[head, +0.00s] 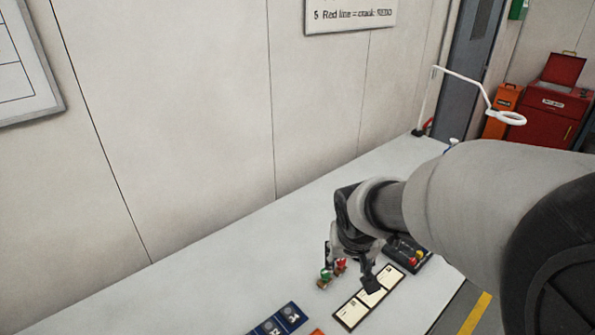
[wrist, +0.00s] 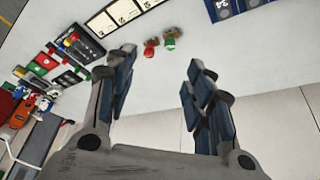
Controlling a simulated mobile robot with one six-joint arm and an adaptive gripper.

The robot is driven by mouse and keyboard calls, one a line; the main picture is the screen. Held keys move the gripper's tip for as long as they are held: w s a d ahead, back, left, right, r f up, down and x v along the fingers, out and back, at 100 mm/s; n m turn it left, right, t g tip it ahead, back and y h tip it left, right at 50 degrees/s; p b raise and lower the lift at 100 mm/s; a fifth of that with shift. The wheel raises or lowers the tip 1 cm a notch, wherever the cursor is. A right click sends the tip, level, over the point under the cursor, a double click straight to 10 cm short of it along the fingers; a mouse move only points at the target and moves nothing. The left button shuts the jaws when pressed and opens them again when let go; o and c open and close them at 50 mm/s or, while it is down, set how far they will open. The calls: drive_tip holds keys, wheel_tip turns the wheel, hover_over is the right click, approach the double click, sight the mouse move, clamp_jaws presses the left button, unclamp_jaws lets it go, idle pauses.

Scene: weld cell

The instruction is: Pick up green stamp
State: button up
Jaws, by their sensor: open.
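The green stamp (head: 325,277) stands on the white table just left of a red stamp (head: 341,265) in the head view. Both have brownish parts and are close together. In the wrist view the green stamp (wrist: 170,43) is right of the red stamp (wrist: 150,47), beyond the fingertips and between their lines. My gripper (head: 349,267) is over the table near the stamps, pointing down, its fingers apart. In the wrist view my gripper (wrist: 160,66) is open, with nothing between the fingers.
A dark-framed strip of pale cards (head: 352,314) lies beside the stamps. A black tray with coloured items (head: 420,259) is behind my gripper, and dark blue panels (head: 292,314) lie at front. The table's wall side is bare.

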drive_tip(key=p, duration=0.2)
approach(326, 271)
drive_tip(key=f+b, duration=0.2)
drive_tip(key=f, duration=0.1)
drive_tip(key=f+b, duration=0.1)
drive_tip(key=shift+w+d+f+b, duration=0.25)
drive_tip(key=shift+d+b, duration=0.05)
drive_tip(key=shift+b, duration=0.1)
drive_tip(key=shift+w+r+b+x, duration=0.1)
drive_tip(key=shift+w+b+x, duration=0.15)
drive_tip(key=shift+x, duration=1.2)
drive_tip(key=shift+w+r+b+x, duration=0.1)
drive_tip(key=shift+w+x, duration=0.2)
drive_tip(key=shift+x, duration=1.15)
drive_tip(key=shift+a, duration=0.1)
drive_tip(key=c, duration=1.1)
